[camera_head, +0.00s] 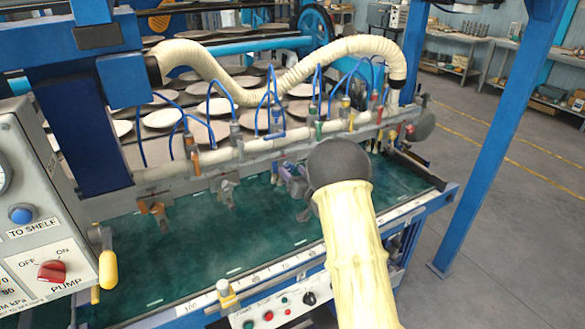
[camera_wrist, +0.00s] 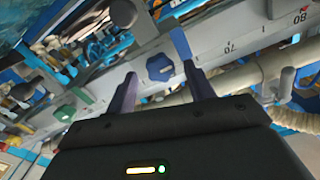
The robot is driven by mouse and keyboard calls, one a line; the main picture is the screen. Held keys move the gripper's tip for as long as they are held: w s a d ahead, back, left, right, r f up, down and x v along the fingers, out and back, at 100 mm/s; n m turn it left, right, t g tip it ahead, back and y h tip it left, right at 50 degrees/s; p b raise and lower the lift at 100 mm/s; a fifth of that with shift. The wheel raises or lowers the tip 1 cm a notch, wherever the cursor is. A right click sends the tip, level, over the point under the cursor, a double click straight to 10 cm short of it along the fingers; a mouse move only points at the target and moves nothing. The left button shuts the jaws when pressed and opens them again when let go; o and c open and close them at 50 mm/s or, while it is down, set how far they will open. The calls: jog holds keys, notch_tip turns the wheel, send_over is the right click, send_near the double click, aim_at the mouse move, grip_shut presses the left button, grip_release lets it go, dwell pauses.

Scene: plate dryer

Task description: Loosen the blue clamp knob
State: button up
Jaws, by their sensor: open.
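The blue clamp knob (camera_wrist: 160,67) is a faceted knob on a grey bar in the wrist view. My gripper (camera_wrist: 160,71) is open, with one purple-grey finger on each side of the knob. The knob shows between the fingertips. I cannot tell whether either finger touches it. In the head view, my cream-sleeved arm and its dark rounded joint cover part of the bar, and I cannot make out the blue knob there.
A ribbed cream hose (camera_head: 320,58) and thin blue tubes run above the bar. The control panel (camera_head: 40,225) stands at left.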

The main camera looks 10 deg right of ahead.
jog(key=shift+w+a, duration=0.25)
jog(key=shift+w, duration=0.45)
jog(key=c, duration=1)
jog(key=shift+o, duration=0.2)
